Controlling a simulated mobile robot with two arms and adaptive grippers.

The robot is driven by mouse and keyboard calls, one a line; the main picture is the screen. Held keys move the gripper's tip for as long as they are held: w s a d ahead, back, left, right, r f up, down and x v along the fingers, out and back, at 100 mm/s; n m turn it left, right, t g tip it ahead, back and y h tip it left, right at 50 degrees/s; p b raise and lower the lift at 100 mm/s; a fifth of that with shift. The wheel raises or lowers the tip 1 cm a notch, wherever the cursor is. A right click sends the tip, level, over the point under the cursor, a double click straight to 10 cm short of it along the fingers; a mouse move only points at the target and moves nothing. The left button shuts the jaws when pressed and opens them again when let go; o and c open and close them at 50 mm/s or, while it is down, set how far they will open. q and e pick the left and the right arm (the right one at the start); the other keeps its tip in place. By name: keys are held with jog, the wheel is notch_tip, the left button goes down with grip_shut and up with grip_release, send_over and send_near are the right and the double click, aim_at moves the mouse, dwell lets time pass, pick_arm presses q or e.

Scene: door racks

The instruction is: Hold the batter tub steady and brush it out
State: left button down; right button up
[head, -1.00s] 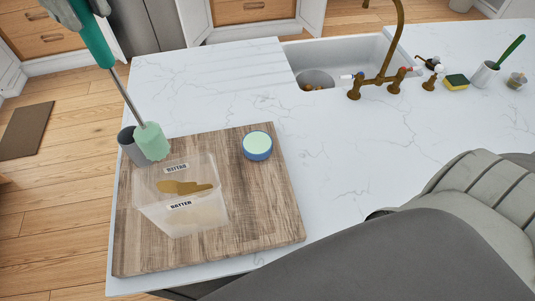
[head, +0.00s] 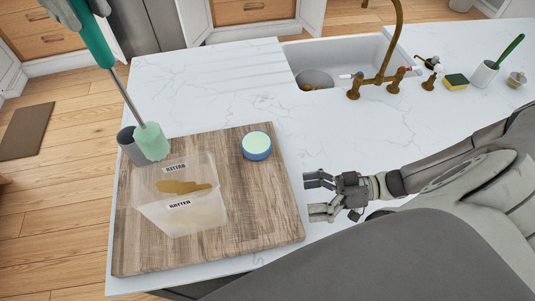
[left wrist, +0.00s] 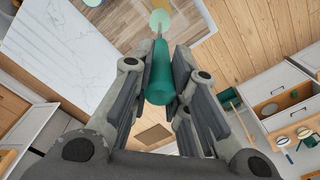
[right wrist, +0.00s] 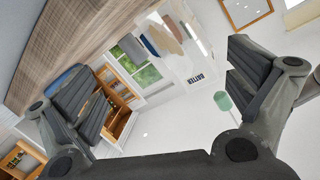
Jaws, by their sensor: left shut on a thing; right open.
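The clear batter tub (head: 207,218) stands on the wooden board, with two BATTER labels and a brown batter smear inside. My left gripper (head: 72,12) is at the top left of the head view, shut on the green handle of a brush (head: 97,42). In the left wrist view the handle (left wrist: 160,80) sits between the fingers (left wrist: 158,70). The brush's pale green head (head: 152,142) hangs by the tub's far left corner; I cannot tell if it touches. My right gripper (head: 318,196) is open and empty, right of the board and apart from the tub.
The wooden board (head: 265,215) also carries a blue bowl (head: 257,152) with a pale green top. A grey cup (head: 131,150) stands behind the brush head. A sink (head: 340,58) with a brass tap (head: 385,72) and a yellow sponge (head: 456,81) are further back. Counter between is clear.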

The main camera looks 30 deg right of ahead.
jog(key=w+a+r+n+g+y, duration=0.1)
jog(key=w+a+n, duration=0.1)
jog(key=a, duration=0.4)
jog(key=w+a+r+n+g+y, duration=0.1)
jog(key=w+a+n, duration=0.2)
jog(key=w+a, duration=0.2)
jog(key=w+a+r+n+g+y, duration=0.1)
jog(key=w+a+n, duration=0.1)
jog(key=a, duration=0.6)
jog(key=shift+w+a+n, duration=0.25)
jog(key=shift+w+n, duration=0.15)
jog(key=shift+w, duration=0.4)
jog(key=c, duration=1.1)
